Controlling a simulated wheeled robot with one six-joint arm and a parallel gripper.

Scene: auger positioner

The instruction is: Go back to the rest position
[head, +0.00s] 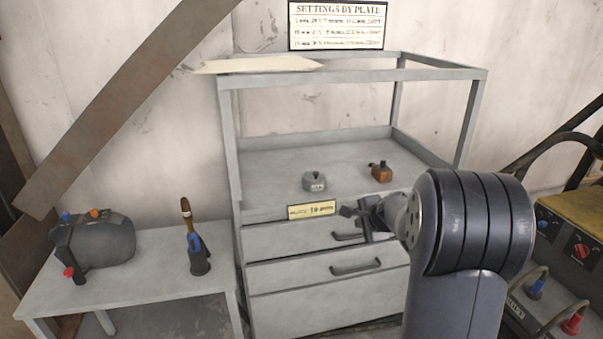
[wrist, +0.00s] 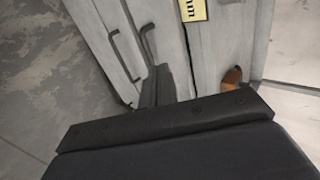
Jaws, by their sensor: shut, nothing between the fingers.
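My gripper (head: 362,215) shows in the head view in front of the grey drawer cabinet (head: 275,278), near its top drawer handle (head: 347,236). Its fingers are shut with nothing between them. Whether it touches the cabinet front, I cannot tell. In the wrist view my gripper (wrist: 158,85) points at the cabinet's drawer fronts, and the dark gripper body hides the lower part. My dark arm covers the right part of the cabinet in the head view.
A grey knob block (head: 314,182) and an orange-brown block (head: 381,171) sit on the cabinet top, under an open frame. A yellow label (head: 312,210) is on its front edge. A low table (head: 150,271) stands left. A yellow machine (head: 570,240) stands right.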

